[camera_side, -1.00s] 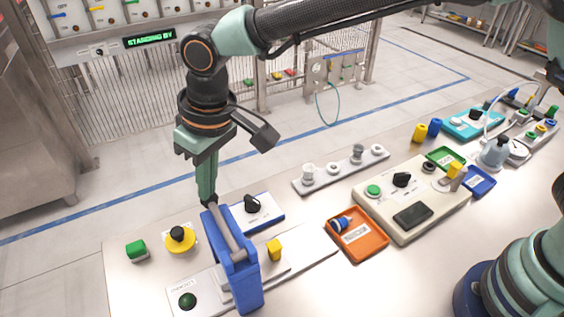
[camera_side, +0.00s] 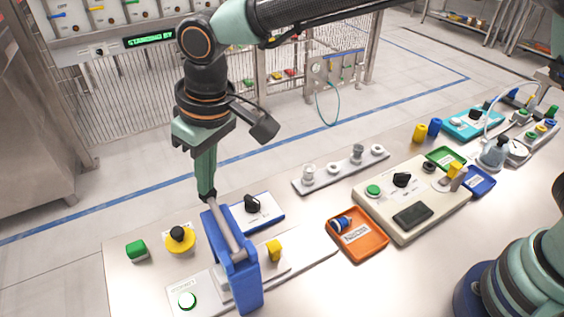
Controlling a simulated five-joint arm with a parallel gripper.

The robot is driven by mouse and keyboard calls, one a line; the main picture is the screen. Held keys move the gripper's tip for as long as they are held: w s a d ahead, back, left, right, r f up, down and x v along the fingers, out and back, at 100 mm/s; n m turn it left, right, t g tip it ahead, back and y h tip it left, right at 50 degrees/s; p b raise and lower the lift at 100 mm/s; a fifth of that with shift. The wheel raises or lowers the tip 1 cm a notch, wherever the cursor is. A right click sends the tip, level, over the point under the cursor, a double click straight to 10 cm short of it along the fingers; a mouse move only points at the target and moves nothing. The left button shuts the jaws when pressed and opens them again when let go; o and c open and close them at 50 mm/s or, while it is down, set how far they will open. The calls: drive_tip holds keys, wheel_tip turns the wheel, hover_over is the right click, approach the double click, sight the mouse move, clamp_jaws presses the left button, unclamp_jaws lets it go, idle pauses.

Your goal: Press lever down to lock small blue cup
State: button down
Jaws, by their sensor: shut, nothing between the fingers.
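My gripper (camera_side: 207,194) points straight down and is shut, with nothing seen between its fingers. Its tips are at the upper end of a grey lever bar (camera_side: 222,228), seemingly touching it. The bar lies along a tall blue block (camera_side: 243,282) on a pale base plate. A round indicator (camera_side: 187,301) on that plate is lit bright with a green rim. A small blue and white piece (camera_side: 342,224) lies in an orange tray (camera_side: 373,247); I cannot tell whether it is the small blue cup. Anything inside the blue block is hidden.
A beige control box (camera_side: 413,215) stands farther right.

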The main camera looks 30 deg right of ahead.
wheel_tip(320, 180, up, 8)
idle(0.9)
drive_tip(key=shift+f, duration=0.1)
drive_tip(key=d+r+m+t, duration=0.2)
drive_tip(key=d+r+m, duration=0.15)
drive_tip(key=d, duration=1.75)
drive_tip(key=s+d+f+m+t, duration=0.1)
drive_tip(key=s+d, duration=0.3)
drive_tip(key=d, duration=0.4)
drive_tip(key=s+d+f+m+t+h, duration=0.1)
drive_tip(key=s+d+f, duration=0.2)
drive_tip(key=d, duration=0.5)
drive_tip(key=shift+s+f+h, duration=0.25)
drive_tip(key=shift+s+h, duration=0.05)
drive_tip(key=shift+s, duration=0.55)
